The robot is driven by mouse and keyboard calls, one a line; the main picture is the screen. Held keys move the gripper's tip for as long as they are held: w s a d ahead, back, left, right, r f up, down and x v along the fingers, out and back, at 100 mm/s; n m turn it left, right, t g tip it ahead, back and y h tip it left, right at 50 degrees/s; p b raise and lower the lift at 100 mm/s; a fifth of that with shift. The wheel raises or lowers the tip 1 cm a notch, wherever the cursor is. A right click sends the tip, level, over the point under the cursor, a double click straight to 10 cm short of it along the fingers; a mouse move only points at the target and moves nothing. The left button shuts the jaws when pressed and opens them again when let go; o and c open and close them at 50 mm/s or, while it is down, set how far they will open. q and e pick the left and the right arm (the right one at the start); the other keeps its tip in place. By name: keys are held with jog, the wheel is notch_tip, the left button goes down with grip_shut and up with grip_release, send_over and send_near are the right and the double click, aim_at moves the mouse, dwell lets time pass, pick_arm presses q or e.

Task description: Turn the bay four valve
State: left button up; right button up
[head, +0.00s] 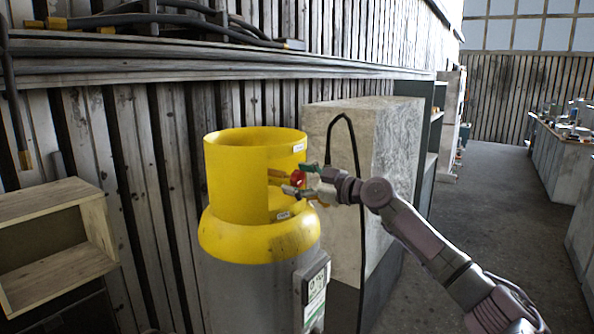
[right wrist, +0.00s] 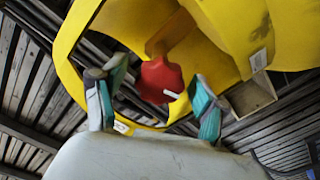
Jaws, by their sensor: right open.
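The red valve knob (head: 298,178) sits in the opening of a yellow collar (head: 232,180) on top of a grey cylinder (head: 245,290). In the right wrist view the knob (right wrist: 160,78) is a lobed red handle with a small white mark, on an orange stem. My right gripper (head: 299,180) is open at the collar's opening, with its fingers pointing at the knob. In the right wrist view its green-tipped fingers (right wrist: 157,80) stand apart, one on each side of the knob. I cannot tell whether either finger touches it. My left gripper is not in view.
The yellow collar's walls (right wrist: 90,50) surround the knob closely. A pale block-like cabinet (head: 375,140) with a hanging black cable stands just behind. A wooden shelf box (head: 55,225) is at left. A plank wall runs behind, and open floor (head: 500,210) lies to the right.

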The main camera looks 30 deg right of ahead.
jog(key=shift+w, duration=0.25)
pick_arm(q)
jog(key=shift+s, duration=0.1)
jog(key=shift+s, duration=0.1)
pick_arm(e)
jog(key=c, duration=1.2)
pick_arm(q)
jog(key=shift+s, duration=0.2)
pick_arm(e)
jog(key=shift+o, duration=0.2)
